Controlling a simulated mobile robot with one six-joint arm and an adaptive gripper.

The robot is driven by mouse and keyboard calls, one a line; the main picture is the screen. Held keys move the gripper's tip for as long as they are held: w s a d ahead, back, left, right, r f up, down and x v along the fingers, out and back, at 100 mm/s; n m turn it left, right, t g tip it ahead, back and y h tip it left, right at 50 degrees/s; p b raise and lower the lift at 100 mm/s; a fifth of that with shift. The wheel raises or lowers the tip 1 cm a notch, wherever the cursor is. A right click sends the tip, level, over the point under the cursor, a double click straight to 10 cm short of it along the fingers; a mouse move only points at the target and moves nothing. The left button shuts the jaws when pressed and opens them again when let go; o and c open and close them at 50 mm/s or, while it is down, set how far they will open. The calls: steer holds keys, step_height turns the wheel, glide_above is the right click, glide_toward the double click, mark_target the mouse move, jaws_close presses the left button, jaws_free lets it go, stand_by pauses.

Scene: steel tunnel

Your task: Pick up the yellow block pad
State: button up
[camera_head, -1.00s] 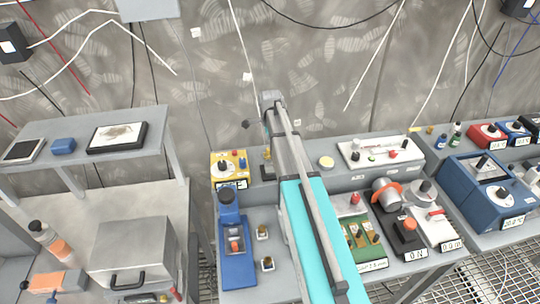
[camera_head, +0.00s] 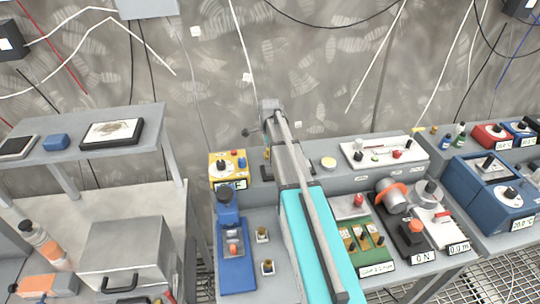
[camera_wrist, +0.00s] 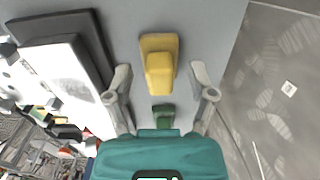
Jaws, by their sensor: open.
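In the wrist view, a yellow block pad (camera_wrist: 159,62) lies on a grey surface (camera_wrist: 200,20). It has a wider base and a raised smaller block on top. My gripper (camera_wrist: 160,84) is open, with one finger on each side of the pad's near end and gaps on both sides. Neither finger appears to touch it. Whether the fingers are level with the pad cannot be told.
In the wrist view, a small green block (camera_wrist: 163,115) sits just below the pad, near my gripper's palm. A white panel with a black edge (camera_wrist: 55,70) lies to the left. The surface ends at the right. In the head view, a yellow control box (camera_head: 229,165) stands left of my arm.

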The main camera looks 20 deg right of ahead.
steer(key=shift+c, duration=0.2)
jaws_close()
stand_by(0.3)
steer(key=shift+r, duration=0.2)
step_height(320, 180, up, 3)
steer(key=p, duration=0.3)
steer(key=s+d+r+p, duration=0.1)
steer(key=s+r+p, duration=0.8)
steer(key=s, duration=0.5)
steer(key=shift+d+r+p, duration=0.3)
steer(key=shift+r+p, duration=0.05)
steer(key=shift+p, duration=0.15)
